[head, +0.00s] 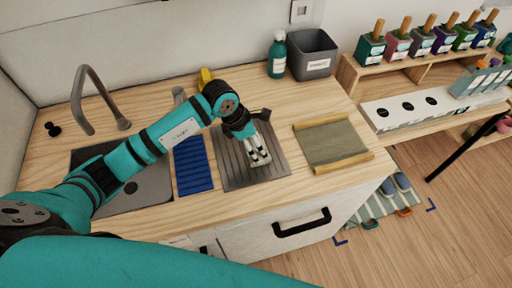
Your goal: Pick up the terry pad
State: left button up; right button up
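No thing in the head view is clearly a terry pad. A blue ribbed mat (194,168) lies between the sink and the grooved grey drainboard (231,170). A grey-green cloth-like mat (332,143) with wooden end bars lies flat to the right of the drainboard. My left gripper (259,160) points down over the drainboard, with its pale fingertips low at the board. Whether it is open, or has anything between its fingers, is too small to tell. My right gripper is out of view.
The sink (145,190) and grey tap (88,98) are at the left. A teal bottle (277,57) and grey bin (312,57) stand at the back. The counter front right of the drainboard is clear.

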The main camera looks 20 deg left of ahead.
pick_arm(q)
jog(key=c, duration=0.9)
jog(key=shift+r, duration=0.1)
